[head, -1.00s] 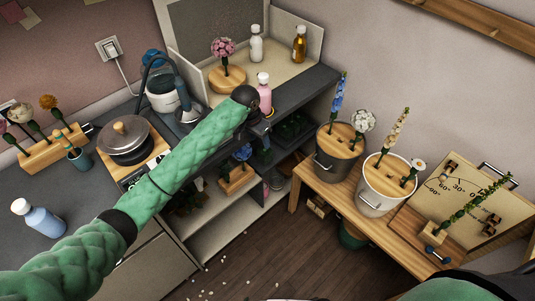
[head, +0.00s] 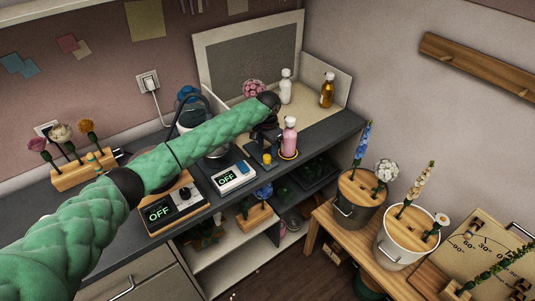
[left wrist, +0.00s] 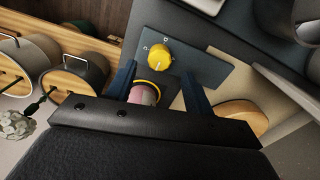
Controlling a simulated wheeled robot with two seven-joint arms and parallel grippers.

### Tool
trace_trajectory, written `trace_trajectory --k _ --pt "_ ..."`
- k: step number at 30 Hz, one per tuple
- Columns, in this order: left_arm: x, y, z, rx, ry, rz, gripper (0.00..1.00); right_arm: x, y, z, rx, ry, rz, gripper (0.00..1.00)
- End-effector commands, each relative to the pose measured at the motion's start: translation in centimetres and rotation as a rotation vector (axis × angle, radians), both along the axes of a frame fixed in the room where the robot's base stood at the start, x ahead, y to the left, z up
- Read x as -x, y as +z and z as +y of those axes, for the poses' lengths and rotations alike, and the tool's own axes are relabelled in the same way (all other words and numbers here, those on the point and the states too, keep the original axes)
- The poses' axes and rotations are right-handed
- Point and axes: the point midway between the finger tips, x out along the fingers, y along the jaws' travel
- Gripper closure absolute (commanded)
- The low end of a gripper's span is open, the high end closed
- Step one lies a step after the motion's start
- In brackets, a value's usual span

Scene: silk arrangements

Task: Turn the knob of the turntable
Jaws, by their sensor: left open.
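The yellow knob (head: 267,158) sits on a dark flat plate at the counter's front edge. In the left wrist view the knob (left wrist: 159,57) shows clearly, just past my fingertips, with the dark plate (left wrist: 200,72) around it. My left gripper (head: 264,138) points down above the plate. In the left wrist view its two blue fingers (left wrist: 159,78) are apart with nothing gripped. A round wooden disc (left wrist: 240,112), likely the turntable, shows right of the fingers; in the head view my arm mostly hides it. My right gripper is not in view.
A pink bottle (head: 290,138) stands close beside the knob, in a yellow ring. White (head: 286,90) and amber (head: 327,92) bottles stand behind. A device reading OFF (head: 234,177) is left of the plate. Flower buckets (head: 397,243) stand on a lower wooden bench at right.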

Motion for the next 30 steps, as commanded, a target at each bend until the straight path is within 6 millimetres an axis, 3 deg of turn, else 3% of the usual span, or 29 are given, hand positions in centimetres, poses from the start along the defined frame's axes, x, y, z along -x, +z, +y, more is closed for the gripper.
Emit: trace_trajectory --k 3,10,21,22,28,30 --pt "0.1 -1.5 0.0 -0.001 0.0 0.003 0.48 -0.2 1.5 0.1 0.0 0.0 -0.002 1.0" --pt "0.0 -4.1 0.0 0.0 0.001 0.001 0.48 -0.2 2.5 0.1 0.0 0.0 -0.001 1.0" --pt "0.0 -5.0 0.0 0.001 -0.001 0.001 0.48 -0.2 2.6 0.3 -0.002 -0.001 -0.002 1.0" --pt "0.0 -5.0 0.0 0.001 -0.001 0.001 0.5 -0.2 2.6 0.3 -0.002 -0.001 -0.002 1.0" --pt "0.0 -4.9 0.0 0.0 0.0 0.0 0.89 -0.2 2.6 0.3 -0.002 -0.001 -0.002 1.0" --pt "0.0 -4.9 0.0 0.0 0.0 0.0 0.92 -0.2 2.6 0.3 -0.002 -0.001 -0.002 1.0"
